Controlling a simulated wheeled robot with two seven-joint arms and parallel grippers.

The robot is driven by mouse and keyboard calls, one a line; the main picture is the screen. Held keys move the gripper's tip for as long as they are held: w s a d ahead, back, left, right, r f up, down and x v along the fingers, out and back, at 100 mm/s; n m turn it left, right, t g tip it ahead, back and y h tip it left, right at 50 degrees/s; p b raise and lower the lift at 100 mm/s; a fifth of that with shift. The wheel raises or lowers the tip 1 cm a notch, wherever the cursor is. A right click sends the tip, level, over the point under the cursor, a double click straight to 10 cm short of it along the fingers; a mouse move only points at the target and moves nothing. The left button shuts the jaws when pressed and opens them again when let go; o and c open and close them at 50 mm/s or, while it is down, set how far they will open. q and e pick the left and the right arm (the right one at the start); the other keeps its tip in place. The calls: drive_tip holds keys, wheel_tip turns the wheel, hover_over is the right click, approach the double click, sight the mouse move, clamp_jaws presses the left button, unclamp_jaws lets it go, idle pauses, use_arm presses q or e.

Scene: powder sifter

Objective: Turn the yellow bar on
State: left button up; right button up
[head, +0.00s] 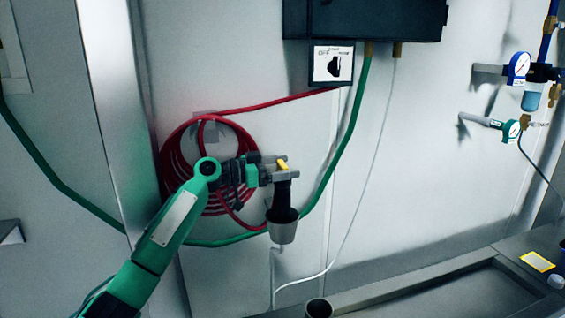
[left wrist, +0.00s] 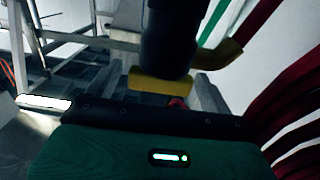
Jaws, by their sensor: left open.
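The yellow bar (head: 282,164) is small and sits at the wall fitting, above a dark pipe (head: 282,190) and a grey cup-shaped piece (head: 282,231). My left gripper (head: 289,167) reaches it from the left, with its jaws open and the bar between the fingers. In the left wrist view the yellow bar (left wrist: 160,82) lies crosswise between the fingers, beyond the palm. A dark cylinder (left wrist: 168,40) stands in front and hides part of it. I cannot tell whether the fingers touch the bar. My right gripper is not in view.
A coiled red hose (head: 175,160) hangs on the wall just behind my left arm. A green hose (head: 350,130) runs down from a dark box (head: 365,18) with a black switch (head: 334,66). Gauges (head: 519,68) are at right. A grey bench (head: 440,292) is below.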

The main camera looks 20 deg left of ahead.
sight(283, 163)
use_arm(q)
wheel_tip(283, 163, up, 20)
drive_tip(key=b, duration=0.1)
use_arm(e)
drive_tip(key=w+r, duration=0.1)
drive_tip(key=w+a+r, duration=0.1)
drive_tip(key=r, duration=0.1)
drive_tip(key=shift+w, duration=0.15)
